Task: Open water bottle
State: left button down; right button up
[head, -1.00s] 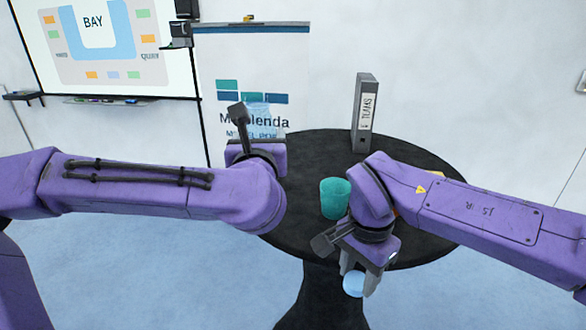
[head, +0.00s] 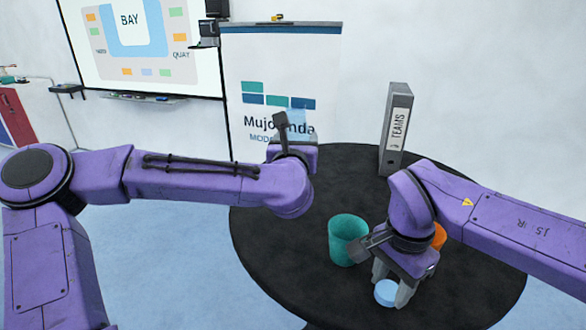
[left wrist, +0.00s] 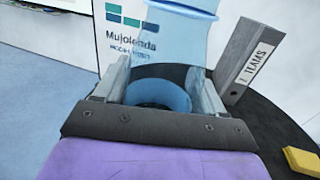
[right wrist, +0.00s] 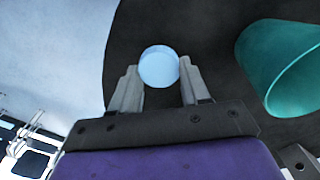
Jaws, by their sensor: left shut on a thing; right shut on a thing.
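My left gripper (left wrist: 162,78) is shut on the translucent blue water bottle (left wrist: 178,28), whose body stands between the fingers in the left wrist view. In the head view the bottle (head: 299,122) shows faintly beyond my left gripper, mostly hidden by it. My right gripper (right wrist: 159,72) is shut on a light blue round cap (right wrist: 158,68), held at its fingertips. The cap also shows in the head view (head: 387,293), low near the front of the table and well apart from the bottle.
A round black table (head: 285,240) lies below both arms. A teal cup (head: 347,238) stands left of my right gripper. A grey binder marked TEAMS (head: 397,130) stands at the back. An orange object (head: 439,237) is partly hidden by my right arm. The table's left side is clear.

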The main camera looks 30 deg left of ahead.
jog(key=shift+w+f, duration=0.1)
jog(key=shift+w, duration=0.3)
jog(key=shift+s, duration=0.25)
jog(key=shift+r, duration=0.35)
jog(key=shift+w+f, duration=0.1)
jog(key=shift+w, duration=0.05)
pick_arm(q)
jog(key=w+a+f, duration=0.4)
jog(key=w+f, duration=0.1)
jog(key=f, duration=0.5)
jog(key=shift+w+a, duration=0.2)
jog(key=shift+w, duration=0.05)
pick_arm(e)
jog(key=shift+s+f, duration=0.2)
jog(key=shift+f, duration=0.05)
pick_arm(q)
jog(key=shift+c, duration=1.6)
grip_release()
jog(key=shift+f, duration=0.1)
jog(key=shift+o, duration=1.2)
jog(key=shift+w, duration=0.1)
pick_arm(e)
jog(key=shift+w, duration=0.1)
